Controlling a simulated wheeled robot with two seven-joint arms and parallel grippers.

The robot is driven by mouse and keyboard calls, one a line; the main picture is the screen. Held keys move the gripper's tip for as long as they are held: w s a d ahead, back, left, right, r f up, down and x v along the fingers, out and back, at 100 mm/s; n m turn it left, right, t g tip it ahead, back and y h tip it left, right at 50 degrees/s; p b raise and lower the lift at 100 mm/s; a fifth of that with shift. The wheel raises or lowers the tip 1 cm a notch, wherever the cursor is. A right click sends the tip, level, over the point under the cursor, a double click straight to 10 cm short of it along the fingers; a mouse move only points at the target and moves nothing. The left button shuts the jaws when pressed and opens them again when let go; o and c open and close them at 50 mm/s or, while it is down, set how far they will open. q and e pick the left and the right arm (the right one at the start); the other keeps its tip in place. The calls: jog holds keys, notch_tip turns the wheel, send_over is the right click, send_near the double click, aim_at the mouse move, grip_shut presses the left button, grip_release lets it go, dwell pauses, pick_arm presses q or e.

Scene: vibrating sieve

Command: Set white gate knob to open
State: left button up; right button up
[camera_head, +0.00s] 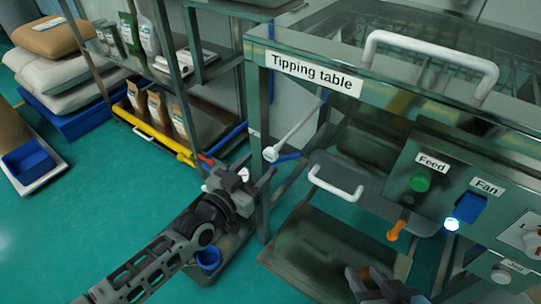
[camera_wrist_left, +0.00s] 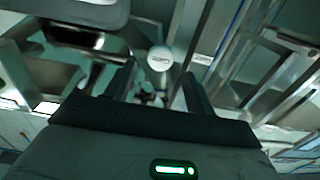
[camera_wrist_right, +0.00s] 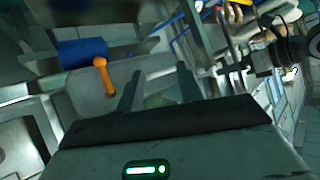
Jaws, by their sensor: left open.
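The white gate knob (camera_head: 271,154) is a round white end on a pale rod that slants up to the right under the tipping table, at its left end. In the left wrist view the white knob (camera_wrist_left: 160,58) shows round and face-on, between the fingertips in the picture and apparently beyond them. My left gripper (camera_head: 257,168) is open, just below and left of the knob. I cannot tell whether it touches it. My right gripper (camera_wrist_right: 160,88) is open and empty; in the head view only part of it shows at the bottom edge.
The table leg (camera_head: 263,205) stands beside my left gripper. A white tray handle (camera_head: 335,186) and orange handle (camera_head: 396,230) are to the right. Green floor (camera_head: 110,200) is clear at left.

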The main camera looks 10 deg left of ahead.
aim_at(268, 156)
pick_arm(q)
jog(key=b+x, duration=0.1)
jog(key=x, duration=0.3)
jog(key=shift+w+d, duration=0.15)
jog(key=shift+w, duration=0.15)
jog(key=shift+w+d, duration=0.25)
jog(key=shift+w, duration=0.4)
pick_arm(e)
jog(key=f, duration=0.1)
jog(key=a+f, duration=0.1)
jog(key=shift+f+g, duration=0.3)
jog(key=shift+f, duration=0.1)
